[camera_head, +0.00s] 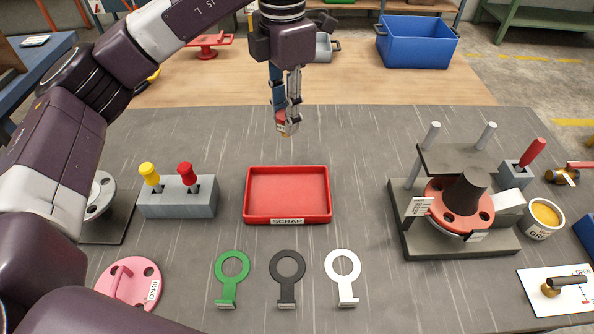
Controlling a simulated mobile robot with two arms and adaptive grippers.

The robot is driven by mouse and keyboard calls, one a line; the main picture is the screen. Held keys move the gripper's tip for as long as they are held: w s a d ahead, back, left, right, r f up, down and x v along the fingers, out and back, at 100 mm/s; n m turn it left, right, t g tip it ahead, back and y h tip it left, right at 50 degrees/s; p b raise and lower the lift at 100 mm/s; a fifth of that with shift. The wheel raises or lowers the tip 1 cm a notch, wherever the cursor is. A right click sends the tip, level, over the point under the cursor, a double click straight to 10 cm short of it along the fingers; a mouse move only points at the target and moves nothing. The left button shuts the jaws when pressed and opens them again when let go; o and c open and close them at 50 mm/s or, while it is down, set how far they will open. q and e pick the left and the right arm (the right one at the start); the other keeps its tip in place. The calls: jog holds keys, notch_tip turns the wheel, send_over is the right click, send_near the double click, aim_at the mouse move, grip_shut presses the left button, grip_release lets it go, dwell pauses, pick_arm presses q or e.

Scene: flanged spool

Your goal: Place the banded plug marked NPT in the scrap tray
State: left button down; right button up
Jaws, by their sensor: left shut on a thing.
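My left gripper (287,124) hangs from the top of the view, pointing down behind and above the red tray. It is shut on a small plug (282,119) with red and brassy colours. The fingers hide part of the plug, and any NPT marking is too small to read. The scrap tray (249,196) is a shallow red tray with a SCRAP label on its front wall. It lies empty on the grey mat, apart from the gripper. My right gripper is not in view.
A grey block with yellow and red levers (178,203) stands left of the tray. Green (226,292), black (286,292) and white (347,291) ring tags lie in front. A flanged spool fixture (460,246) stands right. A blue bin (417,46) is behind.

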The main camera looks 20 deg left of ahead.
aim_at(284, 130)
pick_arm(q)
jog(key=shift+f, duration=0.1)
jog(key=shift+s+f, duration=0.4)
jog(key=shift+f, duration=0.25)
jog(key=shift+s+f, duration=0.35)
jog(key=shift+f, duration=0.25)
jog(key=f+p, duration=0.1)
jog(key=f, duration=0.4)
jog(key=f+p, duration=0.1)
jog(key=f, duration=1)
jog(key=shift+w+f+p, duration=0.25)
jog(key=shift+p, duration=0.15)
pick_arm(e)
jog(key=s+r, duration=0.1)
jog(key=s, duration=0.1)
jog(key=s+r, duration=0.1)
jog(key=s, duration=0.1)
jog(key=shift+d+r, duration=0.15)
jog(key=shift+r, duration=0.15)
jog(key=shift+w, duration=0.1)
